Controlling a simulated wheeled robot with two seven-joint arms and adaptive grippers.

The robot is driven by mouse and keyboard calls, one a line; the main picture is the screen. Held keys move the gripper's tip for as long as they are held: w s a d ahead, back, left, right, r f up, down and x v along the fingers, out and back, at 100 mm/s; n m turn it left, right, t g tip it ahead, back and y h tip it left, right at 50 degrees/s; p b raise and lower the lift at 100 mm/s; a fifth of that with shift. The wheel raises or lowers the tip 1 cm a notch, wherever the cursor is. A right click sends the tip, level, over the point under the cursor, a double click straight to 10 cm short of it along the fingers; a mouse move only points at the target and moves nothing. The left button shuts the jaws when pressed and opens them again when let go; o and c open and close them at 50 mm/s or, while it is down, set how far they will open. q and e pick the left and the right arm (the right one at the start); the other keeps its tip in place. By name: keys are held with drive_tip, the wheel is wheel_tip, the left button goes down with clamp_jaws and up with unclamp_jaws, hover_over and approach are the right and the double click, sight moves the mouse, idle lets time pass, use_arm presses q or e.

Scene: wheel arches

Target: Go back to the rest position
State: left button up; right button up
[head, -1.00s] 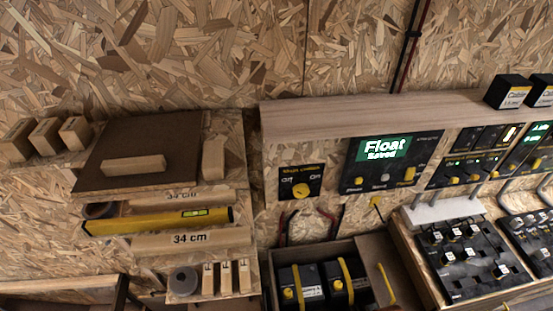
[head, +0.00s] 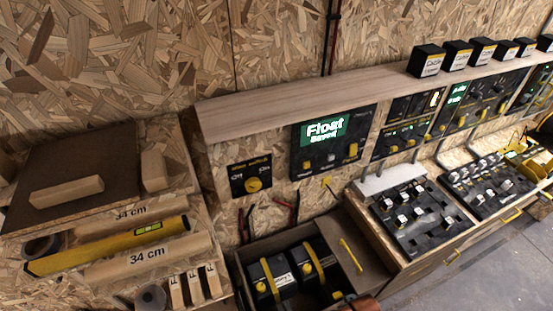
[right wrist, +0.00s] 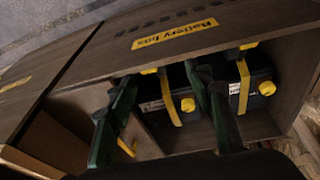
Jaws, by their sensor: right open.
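My right gripper (right wrist: 166,78) shows in the right wrist view as two dark green fingers spread well apart, with nothing held between them. It is at the open battery box (right wrist: 178,38), which has a yellow label. Two black batteries with yellow straps stand in the box behind the fingers: one battery (right wrist: 156,110) is partly hidden by them, the other (right wrist: 262,82) is to the right. In the head view the same batteries (head: 268,280) stand in the box at the bottom. My left gripper is not in view.
The control panel (head: 333,145) reads "Float" and "Saved". A main switch (head: 250,180) sits left of it. Small black boxes (head: 428,62) line the shelf. A yellow level (head: 110,245) and wooden blocks are at left. Grey floor (head: 470,270) is free at lower right.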

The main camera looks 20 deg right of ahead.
drive_tip(key=s+f, duration=0.5)
drive_tip(key=f, duration=0.5)
drive_tip(key=s+a+f+g, duration=0.1)
drive_tip(key=s+f, duration=0.4)
drive_tip(key=f, duration=0.6)
drive_tip(key=s+f, duration=0.5)
drive_tip(key=f, duration=0.6)
drive_tip(key=shift+s+a+n+g+y, duration=0.15)
drive_tip(key=shift+s+n+g+y, duration=0.15)
drive_tip(key=shift+n+g, duration=0.1)
drive_tip(key=s+f, duration=0.1)
drive_tip(key=s, duration=0.1)
drive_tip(key=s+f, duration=0.1)
drive_tip(key=s, duration=0.2)
drive_tip(key=s+f, duration=0.1)
drive_tip(key=s, duration=0.2)
drive_tip(key=shift+f, duration=0.4)
drive_tip(key=shift+c, duration=0.2)
